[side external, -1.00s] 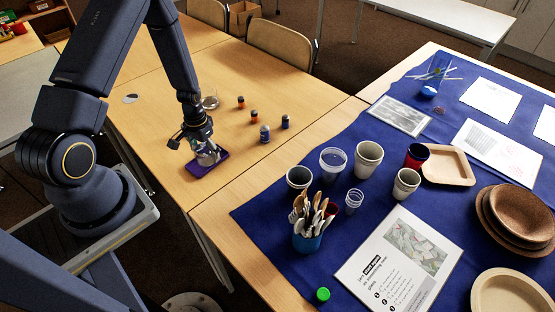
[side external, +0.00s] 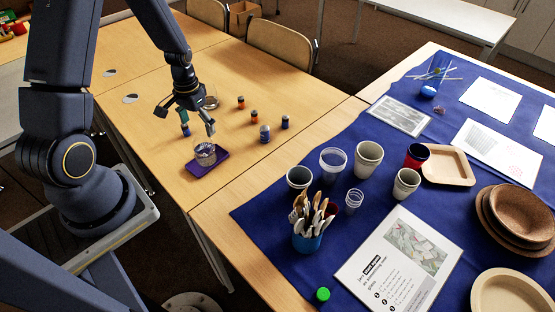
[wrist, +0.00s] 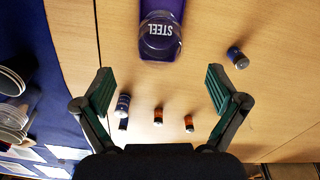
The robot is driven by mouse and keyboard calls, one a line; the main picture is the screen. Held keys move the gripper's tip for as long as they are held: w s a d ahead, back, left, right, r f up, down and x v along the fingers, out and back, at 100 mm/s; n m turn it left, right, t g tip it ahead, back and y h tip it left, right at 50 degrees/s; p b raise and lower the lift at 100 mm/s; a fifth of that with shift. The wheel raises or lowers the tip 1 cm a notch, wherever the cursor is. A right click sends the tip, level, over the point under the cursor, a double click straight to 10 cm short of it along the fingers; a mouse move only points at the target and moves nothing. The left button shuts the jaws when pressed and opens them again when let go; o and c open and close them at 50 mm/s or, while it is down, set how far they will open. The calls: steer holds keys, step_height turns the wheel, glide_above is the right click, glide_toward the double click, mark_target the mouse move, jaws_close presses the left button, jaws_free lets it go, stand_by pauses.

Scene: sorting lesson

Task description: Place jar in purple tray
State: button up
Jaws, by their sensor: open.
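A clear glass jar (side external: 205,154) stands on the purple tray (side external: 190,171) on the wooden table. In the wrist view the jar (wrist: 160,37) is at the top centre, over the tray (wrist: 163,6); the white word STEEL shows at it. My gripper (side external: 186,121) is open and empty, above and behind the jar in the side view, clear of it. In the wrist view its two fingers (wrist: 160,84) are spread wide, with bare table between them and the jar beyond their tips.
Several small batteries stand on the table, including an orange one (side external: 254,118), a blue-and-white one (side external: 265,134) and a dark one (wrist: 237,57) near a finger. A blue cloth (side external: 270,222) with cups and plates covers the right table.

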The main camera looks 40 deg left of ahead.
steer(key=d+r+m+t, duration=0.1)
steer(key=d+r, duration=0.3)
steer(key=r, duration=0.5)
steer(key=d+r+t, duration=0.1)
steer(key=d+r, duration=0.3)
steer(key=r, duration=0.4)
steer(key=s+d+r+m+t, duration=0.1)
steer(key=s+d+r+t, duration=0.2)
steer(key=s+d+r, duration=0.6)
steer(key=shift+s+r+m+t, duration=0.3)
steer(key=shift+s+r, duration=0.2)
steer(key=shift+r, duration=0.35)
